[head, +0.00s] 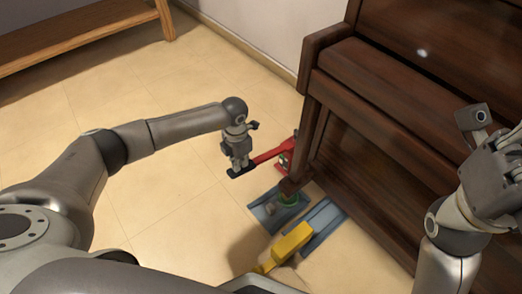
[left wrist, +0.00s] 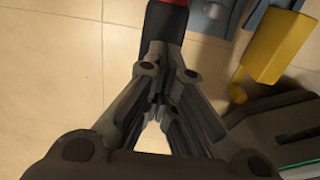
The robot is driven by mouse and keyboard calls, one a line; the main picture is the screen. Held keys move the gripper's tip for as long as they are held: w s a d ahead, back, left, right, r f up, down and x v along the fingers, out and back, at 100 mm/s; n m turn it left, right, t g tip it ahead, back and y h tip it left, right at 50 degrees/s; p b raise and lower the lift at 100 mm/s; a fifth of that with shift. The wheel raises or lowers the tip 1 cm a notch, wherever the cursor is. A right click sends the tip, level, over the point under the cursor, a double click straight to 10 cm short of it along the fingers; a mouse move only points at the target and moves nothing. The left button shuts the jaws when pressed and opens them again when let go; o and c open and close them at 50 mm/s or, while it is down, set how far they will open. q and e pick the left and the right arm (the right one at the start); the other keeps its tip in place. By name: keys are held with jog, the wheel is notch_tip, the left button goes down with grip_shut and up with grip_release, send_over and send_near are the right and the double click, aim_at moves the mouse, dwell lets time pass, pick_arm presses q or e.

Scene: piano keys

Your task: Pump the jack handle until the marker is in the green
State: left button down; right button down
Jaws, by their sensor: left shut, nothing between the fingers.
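The red jack (head: 287,153) stands beside the left end of the piano. Its red handle (head: 266,156) reaches left and down to a black grip (head: 241,172). In the left wrist view the black grip (left wrist: 165,24) runs down from the top edge to my fingertips. My left gripper (head: 239,164) is shut with nothing between its fingers, and its tips are at the grip, seemingly from above. A small gauge-like face shows on the jack, but I cannot make out a marker. My right gripper (head: 502,165) is partly cut off at the right edge.
The dark wooden piano (head: 350,125) fills the right side. A wooden bench (head: 80,32) stands at the upper left. Tiled floor lies open between.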

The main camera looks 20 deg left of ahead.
pick_arm(q)
jog(key=shift+s+a+r, duration=0.1)
jog(key=shift+s+r, duration=0.05)
jog(key=shift+r, duration=0.1)
